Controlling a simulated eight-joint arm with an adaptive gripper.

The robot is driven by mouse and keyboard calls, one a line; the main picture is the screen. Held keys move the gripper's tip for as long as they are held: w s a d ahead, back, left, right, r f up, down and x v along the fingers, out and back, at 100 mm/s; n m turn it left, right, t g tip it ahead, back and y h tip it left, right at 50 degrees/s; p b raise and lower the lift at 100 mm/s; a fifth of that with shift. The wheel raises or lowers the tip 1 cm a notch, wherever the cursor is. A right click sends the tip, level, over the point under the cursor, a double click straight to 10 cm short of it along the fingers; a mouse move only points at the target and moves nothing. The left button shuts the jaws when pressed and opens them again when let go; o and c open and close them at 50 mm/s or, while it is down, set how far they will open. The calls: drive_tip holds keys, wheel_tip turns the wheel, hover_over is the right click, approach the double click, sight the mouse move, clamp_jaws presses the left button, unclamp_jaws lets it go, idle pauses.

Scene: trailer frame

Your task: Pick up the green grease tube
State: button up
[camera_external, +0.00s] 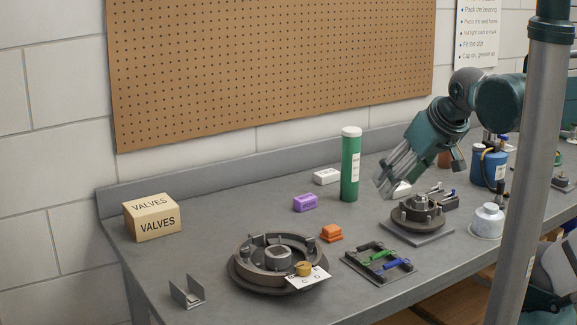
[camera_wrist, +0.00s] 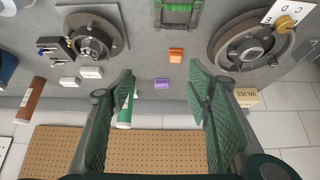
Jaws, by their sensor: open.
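The green grease tube (camera_external: 350,165) stands upright on the grey workbench, with a white cap and a white label. In the wrist view the tube (camera_wrist: 127,110) shows partly behind the left finger, which hides some of it. My gripper (camera_external: 388,182) is to the right of the tube in the external view, above the bench and tilted down. In the wrist view my gripper (camera_wrist: 165,90) has its two fingers wide apart with nothing held between them.
A purple block (camera_external: 305,202), a white block (camera_external: 326,176) and an orange block (camera_external: 331,232) lie near the tube. A hub on a plate (camera_external: 418,236) sits below my gripper. A round drum (camera_external: 240,272) and a VALVES box (camera_external: 151,217) are at left. A grey post (camera_external: 527,160) stands in front at right.

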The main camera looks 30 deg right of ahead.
sight(352, 135)
drive_tip(key=w+d+r+m+p, duration=0.2)
drive_tip(key=w+d+r+p, duration=0.15)
drive_tip(key=w, duration=0.55)
drive_tip(key=w+d+f+m+g+h+p, duration=0.1)
drive_tip(key=w+d+f+m+p, duration=0.1)
drive_tip(key=w, duration=0.5)
drive_tip(key=w+d+f+m+g+h+p, duration=0.1)
drive_tip(key=w+d+f+m+p, duration=0.1)
drive_tip(key=w+p, duration=0.3)
drive_tip(key=w+d+f+m+g+h+p, duration=0.1)
drive_tip(key=w+d+f+m+p, duration=0.1)
drive_tip(key=w, duration=0.9)
drive_tip(key=shift+w+d+f+g+p, duration=0.1)
drive_tip(key=shift+d+g+p, duration=0.05)
drive_tip(key=shift+d+p, duration=0.35)
drive_tip(key=shift+d+f+g+p, duration=0.15)
drive_tip(key=shift+d+p, duration=0.25)
drive_tip(key=shift+d, duration=0.2)
drive_tip(key=shift+w+d+f+m+p, duration=0.3)
drive_tip(key=shift+w+f+m, duration=0.1)
drive_tip(key=shift+w+f, duration=0.2)
drive_tip(key=shift+f, duration=0.1)
drive_tip(key=shift+x, duration=1.25)
drive_tip(key=shift+d+f, duration=0.1)
